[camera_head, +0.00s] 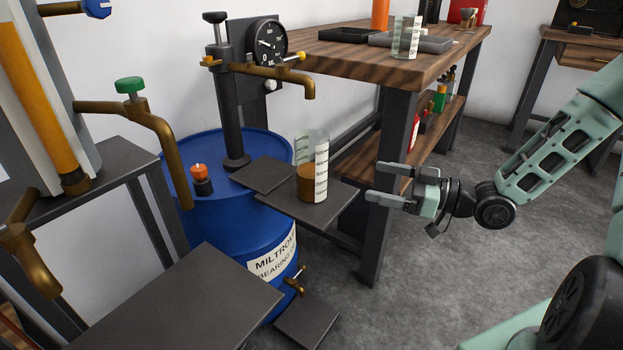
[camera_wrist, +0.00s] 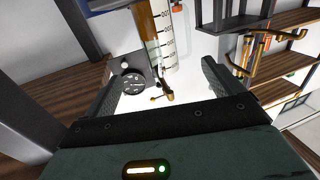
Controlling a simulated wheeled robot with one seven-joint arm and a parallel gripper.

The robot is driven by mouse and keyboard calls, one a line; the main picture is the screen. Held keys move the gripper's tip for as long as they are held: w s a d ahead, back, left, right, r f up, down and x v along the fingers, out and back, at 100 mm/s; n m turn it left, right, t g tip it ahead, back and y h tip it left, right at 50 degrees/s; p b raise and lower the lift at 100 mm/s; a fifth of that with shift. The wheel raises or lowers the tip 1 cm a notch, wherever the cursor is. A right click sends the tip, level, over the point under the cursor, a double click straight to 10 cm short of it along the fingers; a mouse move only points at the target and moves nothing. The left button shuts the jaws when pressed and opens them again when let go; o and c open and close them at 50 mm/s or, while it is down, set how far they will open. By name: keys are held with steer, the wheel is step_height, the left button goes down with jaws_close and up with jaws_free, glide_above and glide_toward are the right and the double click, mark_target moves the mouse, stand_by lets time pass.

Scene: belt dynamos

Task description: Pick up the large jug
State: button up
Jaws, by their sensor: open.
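A tall clear jug (camera_head: 313,168) with white graduation marks and brown liquid in its lower part stands upright on a dark plate (camera_head: 325,207) by the blue drum. A smaller-looking clear jug (camera_head: 406,38) stands on the wooden workbench; I take the one by the drum as the large jug. My gripper (camera_head: 372,182) is open and empty, to the right of the large jug and apart from it, its fingers pointing left toward it. In the wrist view the large jug (camera_wrist: 160,42) shows beyond the open fingers, partly cut off by the top edge.
A brass tap (camera_head: 308,80) and a dial gauge (camera_head: 267,43) are above the jug on the drum's pump. The workbench (camera_head: 440,60) and its leg (camera_head: 388,190) stand close behind my gripper. A blue drum (camera_head: 235,225) and dark table (camera_head: 180,300) lie left.

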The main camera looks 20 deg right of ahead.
mark_target(327, 171)
steer(key=b+x, duration=0.2)
steer(key=x, duration=0.9)
steer(key=shift+b, duration=0.3)
steer(key=b+x, duration=0.2)
steer(key=x, duration=0.3)
steer(key=shift+w+a, duration=0.1)
steer(key=shift+w, duration=0.25)
steer(key=shift+r, duration=0.15)
steer(key=c, duration=1.4)
steer(key=shift+c, duration=0.2)
step_height(327, 171, up, 3)
steer(key=shift+r+p, duration=0.2)
steer(key=shift+p, duration=0.85)
steer(key=shift+s+d+r, duration=0.15)
steer(key=shift+d+r, duration=0.05)
steer(key=shift+d, duration=0.1)
steer(key=p+v, duration=0.4)
steer(key=v, duration=1.3)
steer(key=shift+s+f, duration=0.2)
